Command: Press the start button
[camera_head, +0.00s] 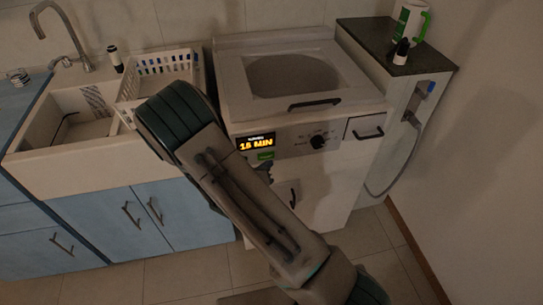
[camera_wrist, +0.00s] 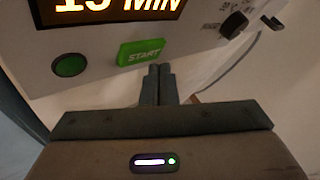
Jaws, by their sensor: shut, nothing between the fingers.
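The green start button (camera_wrist: 141,53), marked START, sits on the white front panel of the washing machine (camera_head: 290,70). In the head view a part of the green button (camera_head: 265,156) shows under the lit display (camera_head: 257,142), which reads 15 MIN. My gripper (camera_wrist: 159,68) is shut and empty. Its fingertips appear just below and slightly right of the button's middle in the wrist view. I cannot tell whether they touch it. In the head view my arm hides most of my gripper.
A round green button (camera_wrist: 70,66) is left of the start button. A dark knob (camera_head: 318,142) is to its right. A sink (camera_head: 60,150) with a dish rack (camera_head: 160,80) stands left.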

